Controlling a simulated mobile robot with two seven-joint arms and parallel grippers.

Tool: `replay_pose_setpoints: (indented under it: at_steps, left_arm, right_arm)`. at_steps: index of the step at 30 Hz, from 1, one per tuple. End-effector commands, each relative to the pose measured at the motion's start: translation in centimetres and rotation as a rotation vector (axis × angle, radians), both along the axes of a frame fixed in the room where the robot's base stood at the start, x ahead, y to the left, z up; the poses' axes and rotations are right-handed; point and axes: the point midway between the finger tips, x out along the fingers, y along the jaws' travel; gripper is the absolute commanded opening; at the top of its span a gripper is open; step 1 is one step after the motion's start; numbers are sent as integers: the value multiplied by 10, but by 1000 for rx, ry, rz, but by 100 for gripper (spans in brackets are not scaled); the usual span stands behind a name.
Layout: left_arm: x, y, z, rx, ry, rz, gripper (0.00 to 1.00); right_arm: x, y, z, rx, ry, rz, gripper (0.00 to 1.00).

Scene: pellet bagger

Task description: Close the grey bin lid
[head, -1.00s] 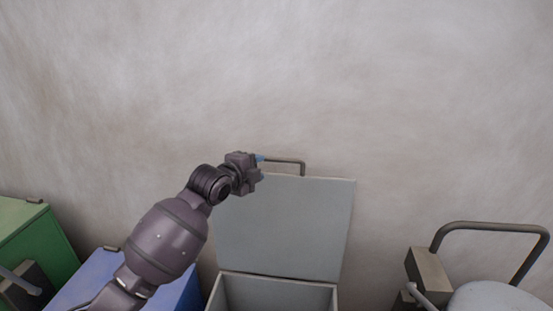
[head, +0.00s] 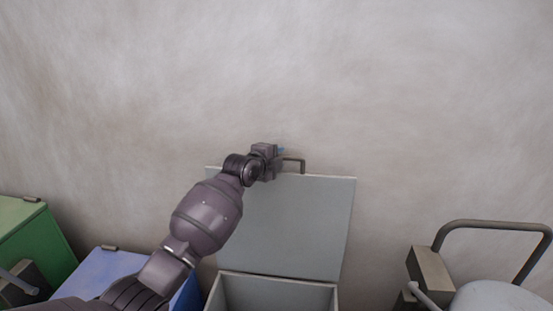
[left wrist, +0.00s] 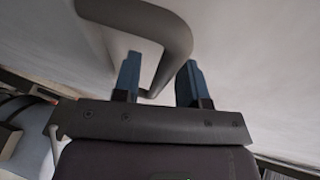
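The grey bin lid (head: 290,230) stands raised, hinged at the back of the open grey bin (head: 280,293), with the wall behind it. A dark bent handle (head: 303,162) sits at the lid's top edge and also shows large in the left wrist view (left wrist: 180,38). My left gripper (head: 281,151) is at the top of the lid by the handle. In the left wrist view its two blue fingers (left wrist: 160,80) are apart, and part of the handle passes between or just beyond them; contact is unclear. My right gripper is not in view.
A blue bin (head: 100,272) and a green bin (head: 40,235) stand to the left, both with closed tops. At the lower right are a grey box (head: 430,272), a pale rounded object (head: 495,297) and a dark bent rail (head: 490,224). The wall fills the background.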

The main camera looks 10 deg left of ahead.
Motion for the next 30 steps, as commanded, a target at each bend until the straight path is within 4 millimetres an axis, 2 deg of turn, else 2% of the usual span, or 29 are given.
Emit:
replay_pose_setpoints:
  at_steps: [9, 17, 30]
  left_arm:
    - [1, -1, 0, 0, -1, 0, 39]
    - [1, -1, 0, 0, -1, 0, 1]
    - [-5, 0, 0, -1, -10, 0, 0]
  right_arm:
    - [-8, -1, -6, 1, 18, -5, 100]
    - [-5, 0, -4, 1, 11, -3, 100]
    - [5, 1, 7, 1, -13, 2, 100]
